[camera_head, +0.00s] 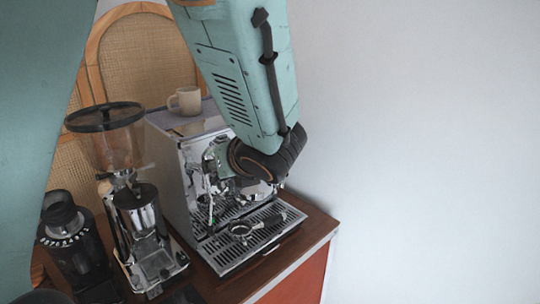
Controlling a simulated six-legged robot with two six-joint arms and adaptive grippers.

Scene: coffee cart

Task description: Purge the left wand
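The espresso machine (172,160) stands on the wooden cart top, its front facing right. A thin metal wand (210,203) seems to hang at the left of its front, above the drip tray; it is small and hard to make out. The teal arm hanging down from the top appears to be my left arm. Its dark wrist end (268,160) is close in front of the machine's upper front and hides much of it, including the right side. The fingers cannot be told apart from the metal parts there. My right gripper is not in view.
A portafilter (241,229) lies on the drip tray (225,262). A beige mug (186,101) stands on the machine. A grinder (140,220) with a dark-rimmed hopper and a smaller black appliance (72,240) stand to the left. Bare wall fills the right.

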